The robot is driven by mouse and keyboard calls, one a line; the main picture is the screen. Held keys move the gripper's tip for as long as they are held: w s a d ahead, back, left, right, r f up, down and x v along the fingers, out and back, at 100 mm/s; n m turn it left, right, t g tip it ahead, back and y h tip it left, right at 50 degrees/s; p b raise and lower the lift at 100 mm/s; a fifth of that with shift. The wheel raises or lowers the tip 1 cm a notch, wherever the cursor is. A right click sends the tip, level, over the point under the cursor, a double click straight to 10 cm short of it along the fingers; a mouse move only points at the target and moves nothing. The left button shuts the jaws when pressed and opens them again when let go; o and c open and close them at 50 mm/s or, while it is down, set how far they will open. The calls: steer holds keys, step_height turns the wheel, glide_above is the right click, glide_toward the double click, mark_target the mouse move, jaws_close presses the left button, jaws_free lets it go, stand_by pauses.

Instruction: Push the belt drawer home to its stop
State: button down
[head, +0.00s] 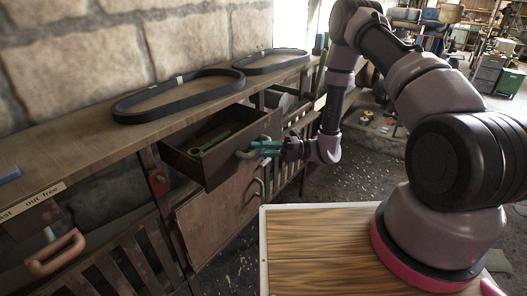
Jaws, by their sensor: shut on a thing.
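The belt drawer (205,173) is a dark wooden drawer under the bench top, and it stands pulled out toward me. A dark tool-like item (207,146) lies inside it. A grey curved handle (243,154) is on its front. My gripper (262,148), with teal fingers, comes in from the right and is shut on the handle. The fingertips hide part of the handle.
Two black belts lie on the bench top, a near one (178,95) and a far one (271,61). A cabinet door (215,222) is below the drawer. A pink-brown handle (57,253) sticks out at lower left. Floor shows at right of the bench.

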steer(key=w+a, duration=0.6)
steer(key=a, duration=0.1)
steer(key=w+a, duration=0.3)
steer(key=a, duration=0.1)
steer(key=shift+a, duration=0.2)
steer(key=c, duration=0.8)
jaws_free()
steer(key=shift+a, duration=0.1)
steer(key=shift+o, duration=0.3)
steer(key=d, duration=0.3)
steer(key=w+d+f, duration=0.1)
steer(key=d, duration=0.6)
steer(key=shift+w+d+f, duration=0.15)
steer(key=shift+d+f, duration=0.1)
steer(key=shift+d, duration=0.1)
